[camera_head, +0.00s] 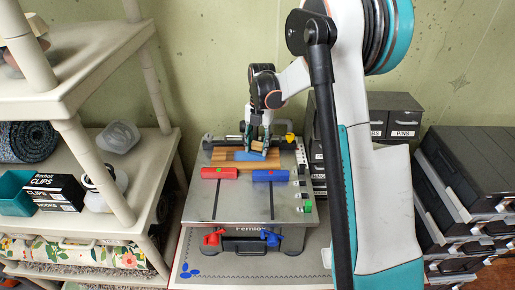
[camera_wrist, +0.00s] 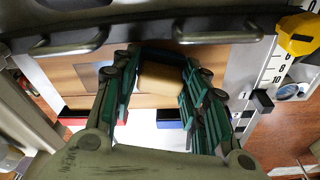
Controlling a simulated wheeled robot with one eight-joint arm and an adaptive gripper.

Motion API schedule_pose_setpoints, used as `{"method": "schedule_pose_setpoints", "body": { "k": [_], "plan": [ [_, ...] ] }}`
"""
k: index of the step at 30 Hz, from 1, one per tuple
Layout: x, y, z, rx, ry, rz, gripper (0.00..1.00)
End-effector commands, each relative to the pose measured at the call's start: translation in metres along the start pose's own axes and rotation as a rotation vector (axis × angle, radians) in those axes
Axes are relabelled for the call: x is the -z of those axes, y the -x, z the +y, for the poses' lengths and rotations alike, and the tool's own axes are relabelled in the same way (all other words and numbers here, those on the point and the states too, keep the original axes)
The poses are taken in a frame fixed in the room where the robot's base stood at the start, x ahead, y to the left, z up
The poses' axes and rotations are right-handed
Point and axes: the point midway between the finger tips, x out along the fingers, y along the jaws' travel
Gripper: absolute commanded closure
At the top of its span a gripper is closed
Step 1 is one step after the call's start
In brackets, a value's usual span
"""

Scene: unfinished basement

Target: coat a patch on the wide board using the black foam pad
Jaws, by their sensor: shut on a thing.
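The wide board (camera_head: 222,155) is wooden with light and dark strips and lies flat on the grey work table. It shows in the wrist view (camera_wrist: 70,78) too. My gripper (camera_head: 255,144) is over the board, its fingers shut on a small tan block (camera_wrist: 160,78), probably the back of the foam pad. No black foam face shows, so I cannot tell whether it touches the board. A blue patch (camera_head: 249,156) shows on the board just in front of my gripper.
A red block (camera_head: 219,173) and a blue block (camera_head: 270,176) sit along the board's near edge. A dark rail with handles (camera_wrist: 180,32) runs behind it. A shelf (camera_head: 75,65) stands at left; drawer units (camera_head: 395,120) stand at right. The table's front surface (camera_head: 240,205) is clear.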

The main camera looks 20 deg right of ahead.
Motion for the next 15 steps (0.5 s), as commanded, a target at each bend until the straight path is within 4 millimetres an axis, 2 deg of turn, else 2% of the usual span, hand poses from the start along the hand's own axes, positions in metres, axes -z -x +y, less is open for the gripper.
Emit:
{"method": "schedule_pose_setpoints", "body": {
  "k": [9, 15],
  "plan": [
    [-0.002, 0.000, 0.000, -0.001, -0.001, -0.005, 0.78],
    [0.000, 0.013, 0.000, -0.002, -0.001, -0.005, 0.78]
  ]
}}
